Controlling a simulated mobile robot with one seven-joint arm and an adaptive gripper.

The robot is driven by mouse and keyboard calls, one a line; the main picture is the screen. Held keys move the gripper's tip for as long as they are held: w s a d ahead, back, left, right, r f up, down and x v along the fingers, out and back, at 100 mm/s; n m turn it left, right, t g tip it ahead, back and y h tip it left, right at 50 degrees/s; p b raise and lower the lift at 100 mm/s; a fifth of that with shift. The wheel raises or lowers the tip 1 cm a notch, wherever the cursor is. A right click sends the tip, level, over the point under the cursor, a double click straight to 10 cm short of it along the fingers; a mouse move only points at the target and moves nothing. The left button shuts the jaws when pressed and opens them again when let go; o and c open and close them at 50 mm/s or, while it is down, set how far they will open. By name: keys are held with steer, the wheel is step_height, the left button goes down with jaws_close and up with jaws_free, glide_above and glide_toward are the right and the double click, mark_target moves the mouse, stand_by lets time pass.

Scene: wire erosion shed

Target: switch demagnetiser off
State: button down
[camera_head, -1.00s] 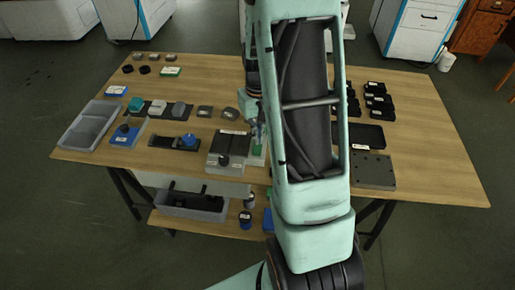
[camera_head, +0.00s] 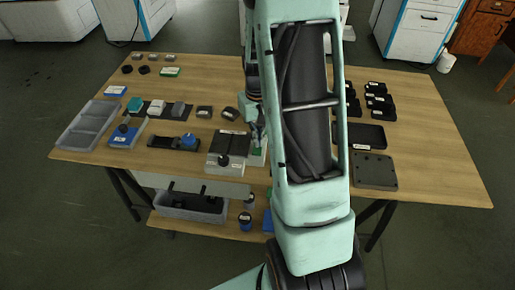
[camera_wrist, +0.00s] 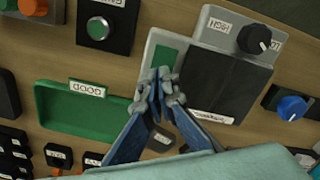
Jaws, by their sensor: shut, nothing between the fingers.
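A pale grey unit with a black top plate (camera_wrist: 217,85) is in the wrist view. It has a green rectangle (camera_wrist: 163,55) on its left part and a label I cannot read surely; it seems to be the demagnetiser. In the head view its dark top (camera_head: 230,143) is just left of my arm. A grey box with a black knob (camera_wrist: 254,39) adjoins it, with a label that seems to read HIGH. My gripper (camera_wrist: 162,76) is shut and empty. Its tips are over the unit's left part, below the green rectangle in the picture; contact cannot be told.
A green tray (camera_wrist: 85,115) labelled GOOD lies left of the unit in the wrist view, near a black box with a green button (camera_wrist: 97,28). A blue knob (camera_wrist: 291,107) is at the right. In the head view a grey divided tray (camera_head: 91,124) stands at the table's left.

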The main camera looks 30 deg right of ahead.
steer(key=shift+r+p, duration=2.5)
steer(key=shift+r, duration=1)
